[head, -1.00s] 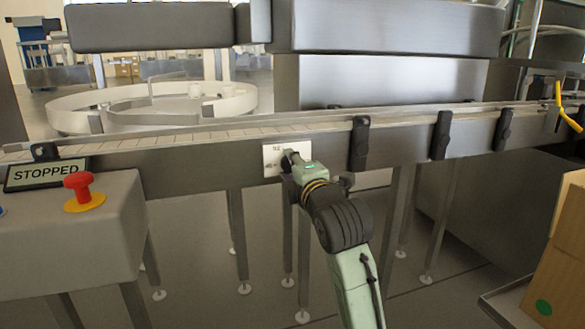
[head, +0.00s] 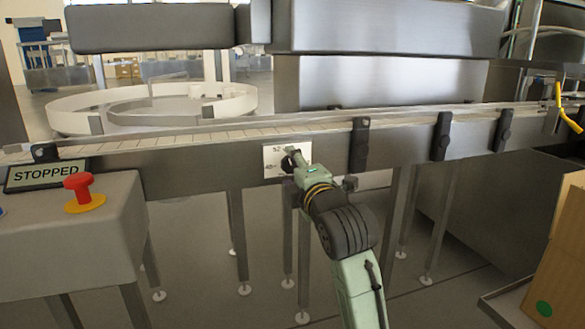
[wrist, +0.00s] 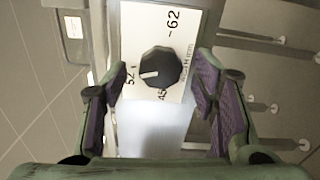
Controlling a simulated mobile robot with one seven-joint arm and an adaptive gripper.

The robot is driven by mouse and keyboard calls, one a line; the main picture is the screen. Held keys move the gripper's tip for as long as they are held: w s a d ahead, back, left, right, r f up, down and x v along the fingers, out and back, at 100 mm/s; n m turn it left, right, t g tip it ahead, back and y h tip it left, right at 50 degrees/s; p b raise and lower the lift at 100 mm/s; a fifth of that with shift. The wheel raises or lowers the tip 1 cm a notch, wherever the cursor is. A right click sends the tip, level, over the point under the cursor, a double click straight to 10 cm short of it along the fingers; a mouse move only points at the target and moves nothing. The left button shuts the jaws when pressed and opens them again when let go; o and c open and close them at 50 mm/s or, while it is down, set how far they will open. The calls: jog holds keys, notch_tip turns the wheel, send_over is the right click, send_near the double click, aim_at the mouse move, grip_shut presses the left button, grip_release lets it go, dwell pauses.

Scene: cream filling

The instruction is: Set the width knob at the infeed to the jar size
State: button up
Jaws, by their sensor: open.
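The width knob (wrist: 160,67) is black and round, on a white scale plate (wrist: 143,25) marked 62, 52, 45 and "WIDTH mm" in the wrist view. Its white pointer mark faces left, toward the 52. In the head view the plate (head: 271,165) is on the conveyor's side and the knob is mostly hidden by my gripper. My gripper (wrist: 160,73) is open, its purple-padded fingers on either side of the knob with gaps to it. I cannot tell how far the fingertips are from the plate. The head view shows my gripper (head: 296,158) in front of the plate.
The conveyor (head: 210,172) runs across the head view, with dark clamps (head: 361,143) right of the plate. A control box with a red stop button (head: 79,187) and a "STOPPED" sign (head: 45,176) stands left. A cardboard box (head: 563,255) is at right. Conveyor legs stand below.

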jog(key=v, duration=1)
jog(key=shift+s, duration=0.4)
jog(key=shift+d, duration=0.1)
